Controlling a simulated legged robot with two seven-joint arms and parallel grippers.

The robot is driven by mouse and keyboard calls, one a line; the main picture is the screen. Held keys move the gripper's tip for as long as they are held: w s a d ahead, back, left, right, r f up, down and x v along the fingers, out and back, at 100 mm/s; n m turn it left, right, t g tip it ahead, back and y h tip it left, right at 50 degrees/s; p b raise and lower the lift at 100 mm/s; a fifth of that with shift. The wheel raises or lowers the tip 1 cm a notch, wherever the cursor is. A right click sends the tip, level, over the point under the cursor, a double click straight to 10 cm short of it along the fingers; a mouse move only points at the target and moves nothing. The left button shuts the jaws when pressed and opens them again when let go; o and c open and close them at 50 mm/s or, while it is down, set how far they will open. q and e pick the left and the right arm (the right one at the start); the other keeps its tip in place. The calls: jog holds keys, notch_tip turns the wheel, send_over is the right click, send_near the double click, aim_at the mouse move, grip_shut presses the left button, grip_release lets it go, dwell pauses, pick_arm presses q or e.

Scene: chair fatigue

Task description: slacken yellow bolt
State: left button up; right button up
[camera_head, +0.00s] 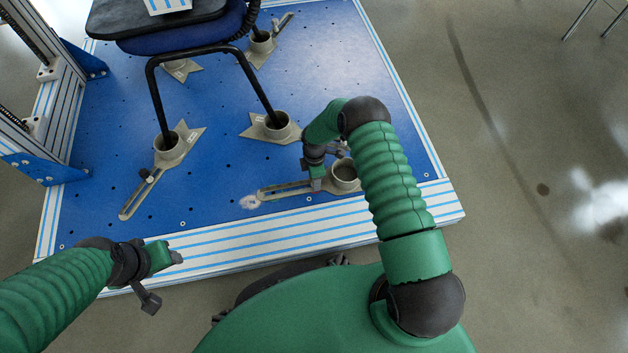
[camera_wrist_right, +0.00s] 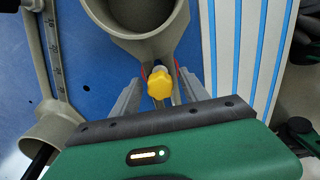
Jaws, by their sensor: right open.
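The yellow bolt (camera_wrist_right: 159,83) shows in the right wrist view, on the slotted arm just below the round cup of a beige clamp (camera_wrist_right: 106,17). My right gripper (camera_head: 316,183) is over the same clamp (camera_head: 285,191) at the platform's front edge in the head view. Its two grey fingers stand apart, one on each side of the bolt, with a gap to it. In the head view the bolt is hidden by my right gripper and arm.
A chair (camera_head: 185,32) stands on the blue platform (camera_head: 222,180), its legs in beige cups (camera_head: 170,150). A metal frame (camera_head: 50,95) rises at the left. The platform's striped front edge (camera_head: 240,238) lies between my grippers. Open floor (camera_head: 520,150) is at right.

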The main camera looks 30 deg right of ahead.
jog(key=m, duration=0.2)
jog(key=shift+m, duration=0.3)
jog(key=m, duration=0.5)
jog(key=c, duration=0.7)
jog(key=shift+n, duration=1.9)
jog(key=shift+c, duration=0.2)
jog(key=o, duration=0.7)
jog(key=shift+o, duration=0.2)
